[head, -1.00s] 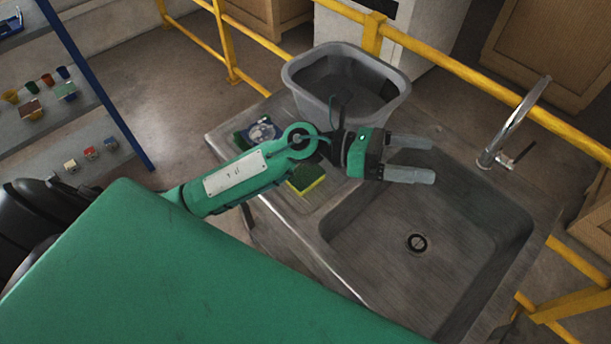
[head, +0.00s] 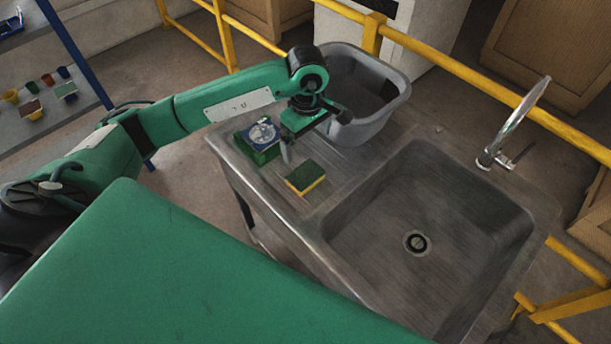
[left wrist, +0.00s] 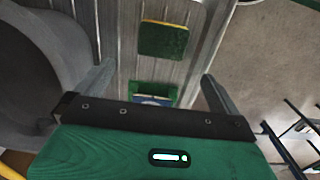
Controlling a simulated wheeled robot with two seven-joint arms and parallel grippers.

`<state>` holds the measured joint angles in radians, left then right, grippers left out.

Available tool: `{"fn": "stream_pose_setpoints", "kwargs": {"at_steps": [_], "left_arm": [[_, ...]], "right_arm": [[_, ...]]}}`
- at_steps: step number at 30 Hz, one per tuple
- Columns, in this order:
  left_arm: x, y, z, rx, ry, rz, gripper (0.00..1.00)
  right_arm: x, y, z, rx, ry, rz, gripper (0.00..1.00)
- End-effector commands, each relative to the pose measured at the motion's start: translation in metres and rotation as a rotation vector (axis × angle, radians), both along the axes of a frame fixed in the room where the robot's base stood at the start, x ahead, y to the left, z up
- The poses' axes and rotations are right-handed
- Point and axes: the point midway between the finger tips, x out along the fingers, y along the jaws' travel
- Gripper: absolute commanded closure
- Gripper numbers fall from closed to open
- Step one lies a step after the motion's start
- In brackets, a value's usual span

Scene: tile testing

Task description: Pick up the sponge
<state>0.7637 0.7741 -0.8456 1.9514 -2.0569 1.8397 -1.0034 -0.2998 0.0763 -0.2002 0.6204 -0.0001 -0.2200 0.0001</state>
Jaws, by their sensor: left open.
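A sponge (head: 305,178), dark green on top with a yellow layer, lies on the ribbed drainboard left of the sink basin. It also shows in the left wrist view (left wrist: 163,40), beyond the fingertips. My left gripper (head: 293,150) hangs above the drainboard, up and left of the sponge in the head view, pointing down. In the left wrist view its two grey fingers (left wrist: 155,85) stand wide apart with nothing held between them. My right gripper is not in view.
A green box with a blue and white top (head: 260,138) sits on the drainboard close to my left gripper. A grey tub (head: 385,125) stands behind. The sink basin (head: 400,215) is empty, with a tap (head: 495,150) at its right. Yellow rails (head: 470,75) run behind.

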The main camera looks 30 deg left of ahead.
Motion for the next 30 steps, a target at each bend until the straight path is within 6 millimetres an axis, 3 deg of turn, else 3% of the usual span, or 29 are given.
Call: {"fn": "stream_pose_setpoints", "kwargs": {"at_steps": [12,20,30], "left_arm": [[-0.002,0.0,-0.071,0.001,0.006,0.0,0.0],[-0.003,0.0,-0.087,0.001,0.005,0.0,0.0],[-0.005,0.0,-0.128,0.0,0.003,0.0,0.0]], "right_arm": [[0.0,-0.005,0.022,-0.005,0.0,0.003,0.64],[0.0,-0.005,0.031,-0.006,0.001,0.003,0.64],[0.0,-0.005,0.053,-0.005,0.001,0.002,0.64]]}}
